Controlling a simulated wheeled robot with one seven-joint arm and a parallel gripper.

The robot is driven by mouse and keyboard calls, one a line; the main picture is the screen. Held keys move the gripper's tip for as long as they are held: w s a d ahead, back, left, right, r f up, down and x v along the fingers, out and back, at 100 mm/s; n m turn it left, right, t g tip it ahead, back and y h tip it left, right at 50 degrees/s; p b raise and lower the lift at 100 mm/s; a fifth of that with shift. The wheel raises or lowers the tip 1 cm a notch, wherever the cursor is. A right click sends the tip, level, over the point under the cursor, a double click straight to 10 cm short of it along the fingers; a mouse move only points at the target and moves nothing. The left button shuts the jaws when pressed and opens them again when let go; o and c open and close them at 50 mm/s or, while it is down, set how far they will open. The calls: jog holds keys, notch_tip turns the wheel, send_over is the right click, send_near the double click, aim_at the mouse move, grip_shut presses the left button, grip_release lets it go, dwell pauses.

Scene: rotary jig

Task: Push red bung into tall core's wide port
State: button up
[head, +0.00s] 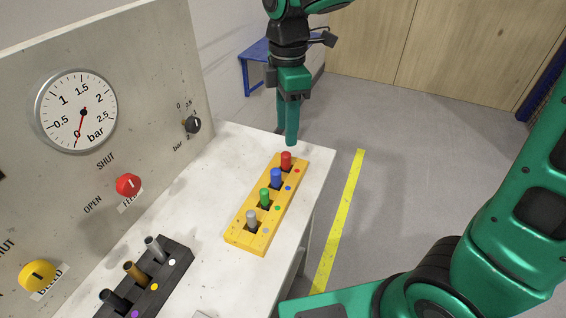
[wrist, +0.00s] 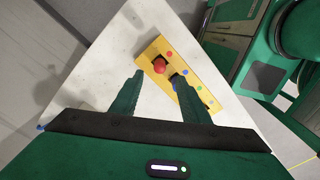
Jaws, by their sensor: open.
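The red bung (head: 286,160) stands upright in the far end slot of a yellow rack (head: 241,239) on the white bench. In the wrist view the red bung (wrist: 159,66) shows beyond my fingertips, between their lines. My gripper (head: 291,140) is open and empty, pointing down just behind the red bung in the head view, apart from it. My gripper's two fingers (wrist: 156,76) also show in the wrist view. A black rack (head: 172,262) at the lower left holds a grey (head: 154,248), a brown (head: 134,272) and a dark (head: 113,299) piece. I cannot tell which is the tall core; no wide port is visible.
Blue (head: 276,178), green (head: 264,198) and grey (head: 252,219) bungs stand in the same yellow rack. An upright panel with a gauge (head: 76,111), a red knob (head: 128,185) and a yellow knob (head: 37,275) borders the bench. The bench (head: 205,215) is bare between the racks.

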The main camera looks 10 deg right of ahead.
aim_at(286, 153)
jog(key=f, duration=1)
jog(key=shift+w, duration=0.2)
jog(key=shift+c, duration=0.7)
grip_shut()
